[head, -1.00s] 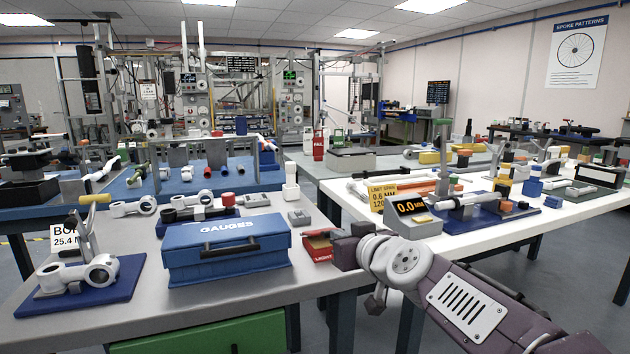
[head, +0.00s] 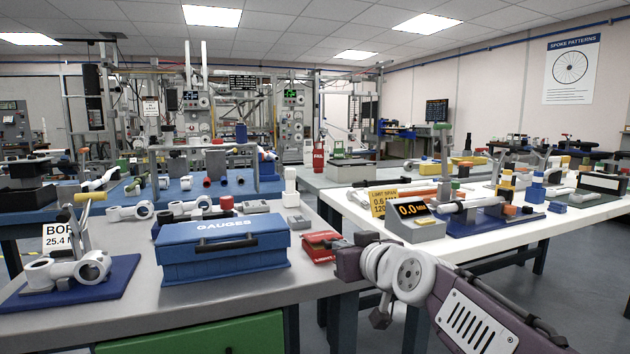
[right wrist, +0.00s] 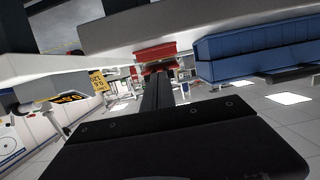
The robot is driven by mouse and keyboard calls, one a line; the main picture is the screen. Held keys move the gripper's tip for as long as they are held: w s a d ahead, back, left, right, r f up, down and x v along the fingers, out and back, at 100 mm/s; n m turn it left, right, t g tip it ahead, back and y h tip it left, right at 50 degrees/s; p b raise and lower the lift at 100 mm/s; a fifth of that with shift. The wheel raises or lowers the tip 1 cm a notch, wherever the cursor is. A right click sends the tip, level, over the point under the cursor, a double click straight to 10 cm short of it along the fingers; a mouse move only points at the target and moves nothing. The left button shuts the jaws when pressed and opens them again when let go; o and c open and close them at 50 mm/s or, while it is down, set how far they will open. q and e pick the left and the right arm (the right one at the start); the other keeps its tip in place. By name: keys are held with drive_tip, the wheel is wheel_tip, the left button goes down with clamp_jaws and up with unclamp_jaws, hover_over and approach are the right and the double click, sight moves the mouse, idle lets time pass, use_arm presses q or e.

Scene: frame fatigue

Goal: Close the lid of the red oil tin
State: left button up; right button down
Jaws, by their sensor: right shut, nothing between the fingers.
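The red oil tin (head: 321,247) stands at the right edge of the near grey table, right of the blue gauges case. It also shows upside down in the right wrist view (right wrist: 155,51). White lettering is on its front. Its lid looks low over the body, but I cannot tell whether it is fully down. My right gripper (head: 342,257) is just right of the tin. In the wrist view its fingers (right wrist: 158,78) are together, empty and pointing at the tin; contact is unclear. My left gripper is not in view.
The blue gauges case (head: 223,248) is close left of the tin. A small grey block (head: 298,222) and white blocks (head: 291,190) stand behind it. The white table (head: 365,213) with a digital readout (head: 414,219) is to the right, across a gap.

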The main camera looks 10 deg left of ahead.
drive_tip(key=shift+f+b, duration=0.55)
drive_tip(key=shift+f, duration=0.05)
